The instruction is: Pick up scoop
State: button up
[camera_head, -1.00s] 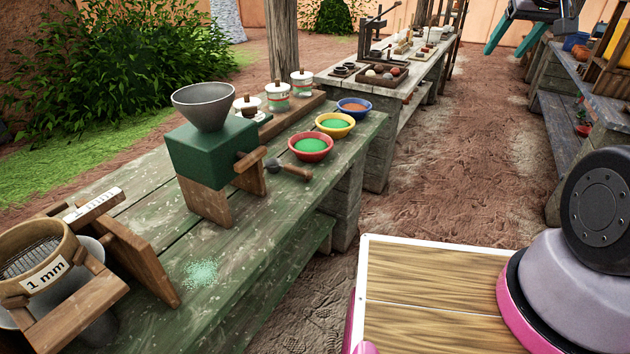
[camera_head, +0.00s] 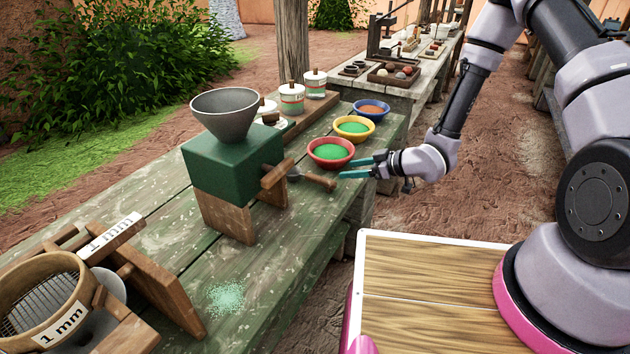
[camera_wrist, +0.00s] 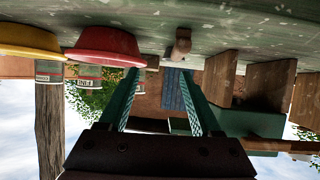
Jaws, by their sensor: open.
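The scoop (camera_head: 318,181) lies on the green worktable, its wooden handle toward the table's right edge and its dark bowl beside the green mill. In the upside-down wrist view, the scoop's rounded handle end (camera_wrist: 182,44) shows ahead of the fingers. My gripper (camera_head: 352,168) has teal fingers, open and empty, just right of the handle and close to the red bowl. In the wrist view my gripper (camera_wrist: 158,74) has the handle end beyond its fingertips, toward the right finger, apparently apart from them. The scoop's bowl is hard to make out there.
The red bowl (camera_head: 331,158) of green powder stands close to my fingers, with yellow (camera_head: 355,133) and blue (camera_head: 373,116) bowls behind. The green mill (camera_head: 234,166) with its grey funnel is left of the scoop. A sieve (camera_head: 45,305) stands at front left.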

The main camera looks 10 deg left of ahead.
aim_at(318, 177)
jog(key=shift+s+a+f+g+y, duration=0.15)
jog(key=shift+s+a+f+y, duration=0.15)
jog(key=shift+s+a, duration=0.2)
jog(key=shift+s+a+f+g+y, duration=0.2)
jog(key=shift+s+a+f, duration=0.2)
jog(key=shift+s, duration=0.2)
jog(key=x, duration=0.4)
jog(key=shift+a+f, duration=0.1)
jog(key=shift+a, duration=0.25)
jog(key=shift+x, duration=3)
jog(key=shift+r, duration=0.25)
grip_shut()
